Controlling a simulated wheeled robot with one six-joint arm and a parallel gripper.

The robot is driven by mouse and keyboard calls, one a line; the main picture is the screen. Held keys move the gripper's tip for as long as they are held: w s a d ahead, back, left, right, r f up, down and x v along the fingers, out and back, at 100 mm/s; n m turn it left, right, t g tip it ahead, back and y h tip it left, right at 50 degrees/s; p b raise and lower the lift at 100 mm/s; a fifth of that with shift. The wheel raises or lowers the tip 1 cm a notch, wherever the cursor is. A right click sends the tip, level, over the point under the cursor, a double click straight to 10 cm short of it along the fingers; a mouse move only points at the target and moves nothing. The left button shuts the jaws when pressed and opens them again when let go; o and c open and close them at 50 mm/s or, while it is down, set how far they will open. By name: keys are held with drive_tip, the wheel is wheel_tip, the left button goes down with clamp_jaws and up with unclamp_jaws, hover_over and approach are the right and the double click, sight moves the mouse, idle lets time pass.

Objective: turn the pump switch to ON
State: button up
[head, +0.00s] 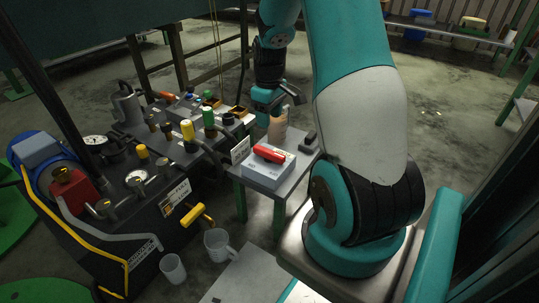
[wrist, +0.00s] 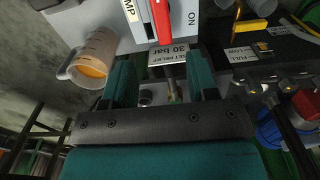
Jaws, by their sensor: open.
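The pump switch is a red lever (head: 268,153) on a pale grey box (head: 262,178), which sits on a small table. In the wrist view the red lever (wrist: 160,18) is at the top centre, cut off by the frame edge. The box face (wrist: 205,12) has "ON" printed to the right of the lever and part of "PUMP" to its left. My gripper (wrist: 163,82) is open and empty, its two teal fingers apart. The lever lies beyond the fingertips, apart from them. In the head view my gripper (head: 272,103) is above and behind the box.
A jug with orange liquid (wrist: 92,62) stands beside the box. A "30 bar" relief sign (wrist: 172,54) stands close to the fingers. The dark machine (head: 140,205) with gauges, valves and coloured knobs is left of the table. Two clear cups (head: 217,243) are near its front.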

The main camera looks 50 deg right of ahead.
sight(269, 151)
wheel_tip(269, 151, down, 13)
drive_tip(key=b, duration=0.6)
drive_tip(key=shift+r, duration=0.1)
drive_tip(key=c, duration=0.9)
